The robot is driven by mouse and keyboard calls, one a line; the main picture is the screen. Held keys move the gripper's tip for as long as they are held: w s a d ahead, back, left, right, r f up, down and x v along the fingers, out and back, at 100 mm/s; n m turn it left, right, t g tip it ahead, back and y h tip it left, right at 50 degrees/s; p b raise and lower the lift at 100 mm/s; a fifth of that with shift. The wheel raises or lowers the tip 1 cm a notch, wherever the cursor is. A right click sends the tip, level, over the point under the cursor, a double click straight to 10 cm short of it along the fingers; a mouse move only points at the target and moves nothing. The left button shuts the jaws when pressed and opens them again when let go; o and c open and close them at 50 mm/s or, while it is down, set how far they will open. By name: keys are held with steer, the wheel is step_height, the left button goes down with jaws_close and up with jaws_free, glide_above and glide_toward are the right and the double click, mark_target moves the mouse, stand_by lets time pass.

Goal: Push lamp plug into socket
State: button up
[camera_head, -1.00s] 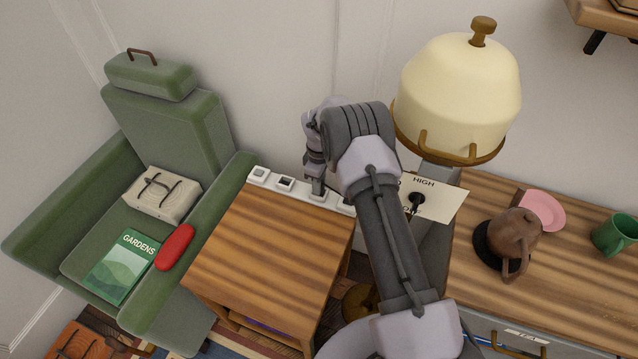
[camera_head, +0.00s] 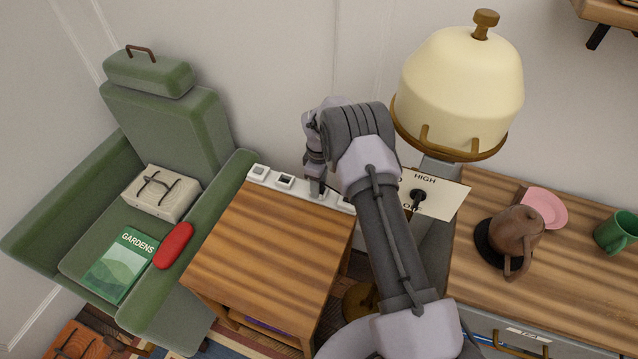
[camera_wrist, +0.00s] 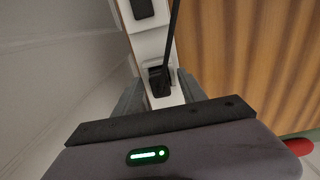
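The white socket strip (camera_head: 286,183) runs along the back edge of the small wooden table, and it also shows in the wrist view (camera_wrist: 152,45). My gripper (camera_head: 317,192) is down at the strip, right of its two clearly visible sockets. In the wrist view my gripper's fingers (camera_wrist: 158,95) stand apart on both sides of a dark plug (camera_wrist: 158,80), with white strip showing between. The plug sits at a socket with its black cable (camera_wrist: 171,40) running upward. How deep it sits is hard to tell. The lamp (camera_head: 460,90) has a cream shade.
The striped wooden table (camera_head: 270,245) is bare on top. A green armchair (camera_head: 165,115) stands left, holding a book (camera_head: 122,265) and a red case (camera_head: 174,245). A HIGH/OFF dial plate (camera_head: 437,195) and a counter with a brown jug (camera_head: 517,235) are right.

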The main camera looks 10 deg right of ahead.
steer(key=s+a+r+m+t+p, duration=0.1)
steer(key=s+r+m+p, duration=0.15)
steer(key=r, duration=1.35)
steer(key=s+r+m+t+p, duration=0.15)
steer(key=r+p, duration=0.25)
steer(key=r, duration=1.3)
steer(key=s+a+r+m+t+y, duration=0.1)
steer(key=s+r+m, duration=0.3)
steer(key=s+r, duration=0.45)
steer(key=s+a+r+m+t, duration=0.1)
steer(key=s+r+m, duration=0.3)
steer(key=s, duration=0.8)
steer(key=s+m+t+y, duration=0.1)
steer(key=s+m, duration=0.2)
steer(key=s, duration=0.8)
steer(key=shift+s+a+f+m, duration=0.2)
steer(key=shift+s+a+m, duration=0.1)
steer(key=shift+s+a, duration=0.15)
